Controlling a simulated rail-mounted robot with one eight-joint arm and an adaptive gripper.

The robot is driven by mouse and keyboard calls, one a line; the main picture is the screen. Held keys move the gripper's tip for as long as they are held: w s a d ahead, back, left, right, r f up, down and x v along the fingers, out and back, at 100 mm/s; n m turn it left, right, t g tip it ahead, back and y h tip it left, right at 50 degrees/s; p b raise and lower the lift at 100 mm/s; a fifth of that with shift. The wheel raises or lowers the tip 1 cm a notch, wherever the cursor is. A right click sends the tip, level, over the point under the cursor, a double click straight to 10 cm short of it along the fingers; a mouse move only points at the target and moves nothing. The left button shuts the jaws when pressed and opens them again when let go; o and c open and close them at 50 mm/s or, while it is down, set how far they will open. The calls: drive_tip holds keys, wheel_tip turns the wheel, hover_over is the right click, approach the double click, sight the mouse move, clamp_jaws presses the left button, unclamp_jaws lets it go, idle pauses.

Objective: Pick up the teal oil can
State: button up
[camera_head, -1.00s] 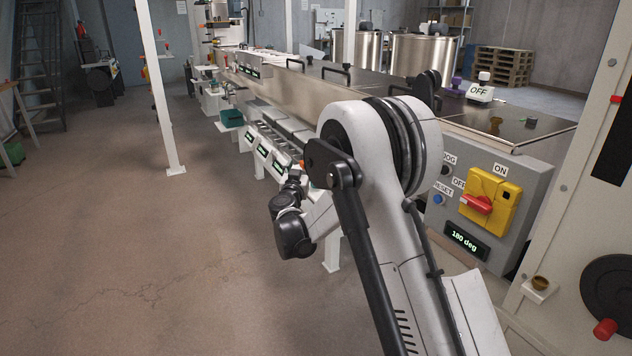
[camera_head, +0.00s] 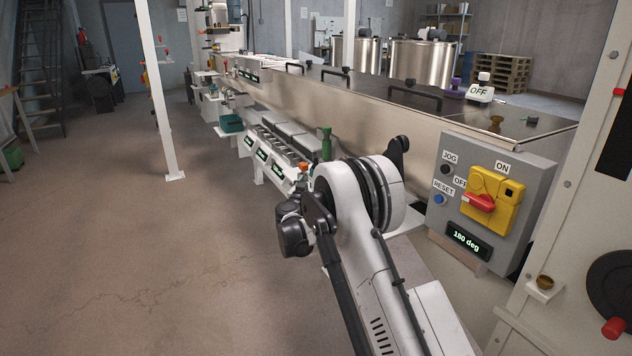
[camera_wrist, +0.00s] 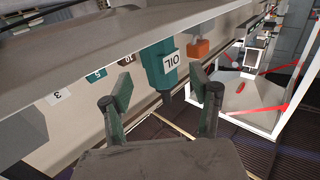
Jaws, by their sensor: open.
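The teal oil can (camera_wrist: 155,62), with a white OIL label, shows in the upper middle of the wrist view. Its narrow end points down in the picture, towards my gripper. My gripper (camera_wrist: 160,88) is open, with one dark green finger pad on each side of the can's line. The can appears just beyond the fingertips, and I see no contact. In the head view my arm's links hide the fingers. A green upright bottle-like thing (camera_head: 326,144) stands behind my arm there; I cannot tell whether it is the same can.
An orange block (camera_wrist: 198,48) sits right of the can in the wrist view. Number tags line the ledge (camera_wrist: 75,85) on the left. In the head view a long steel machine (camera_head: 340,95) runs beside my arm, with a grey control box (camera_head: 455,195). The floor at left is clear.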

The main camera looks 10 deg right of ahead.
drive_tip(key=shift+b+x, duration=0.9)
drive_tip(key=shift+x, duration=1.8)
drive_tip(key=shift+a, duration=0.1)
clamp_jaws()
